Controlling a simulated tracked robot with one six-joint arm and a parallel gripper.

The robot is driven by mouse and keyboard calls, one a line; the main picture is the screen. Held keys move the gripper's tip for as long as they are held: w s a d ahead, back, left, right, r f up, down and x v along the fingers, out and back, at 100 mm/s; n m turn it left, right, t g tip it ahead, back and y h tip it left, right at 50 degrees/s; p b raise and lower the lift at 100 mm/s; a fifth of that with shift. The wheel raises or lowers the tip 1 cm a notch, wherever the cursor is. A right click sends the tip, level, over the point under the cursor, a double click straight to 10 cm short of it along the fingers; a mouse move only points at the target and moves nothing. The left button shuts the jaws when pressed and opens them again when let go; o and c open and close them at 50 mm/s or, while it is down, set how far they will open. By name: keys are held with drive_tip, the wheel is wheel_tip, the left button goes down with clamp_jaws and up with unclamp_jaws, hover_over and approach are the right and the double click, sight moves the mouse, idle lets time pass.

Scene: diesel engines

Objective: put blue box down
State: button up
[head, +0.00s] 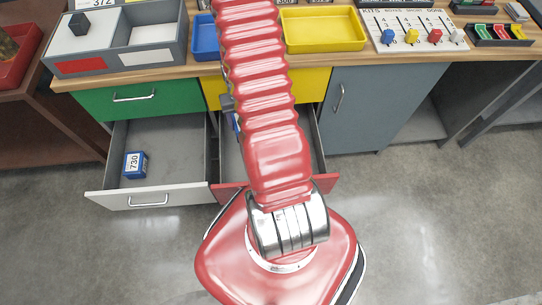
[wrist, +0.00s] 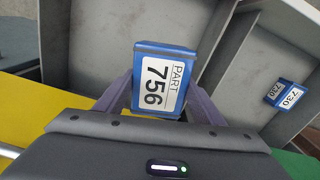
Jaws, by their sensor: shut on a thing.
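One finger is on each side of the box. The box is over the open red-front drawer (head: 318,150), whose grey inside (wrist: 95,35) shows around it in the wrist view. I cannot tell whether the box touches the drawer floor.
A second blue box (head: 135,165), labelled 730, lies in the open white-front drawer (head: 105,199) alongside; it also shows in the wrist view (wrist: 285,94). A grey divided tray (head: 118,65), a yellow tray (head: 322,46) and a switch panel stand on the bench above.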

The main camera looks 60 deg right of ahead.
drive_tip(key=s+d+f+m, duration=0.2)
drive_tip(key=s+d+f, duration=0.1)
drive_tip(key=s+f, duration=0.6)
drive_tip(key=shift+s+d+f, duration=0.15)
drive_tip(key=shift+d+f, duration=0.05)
drive_tip(key=shift+f, duration=0.1)
drive_tip(key=shift+f, duration=2.8)
drive_tip(key=shift+f, duration=2.1)
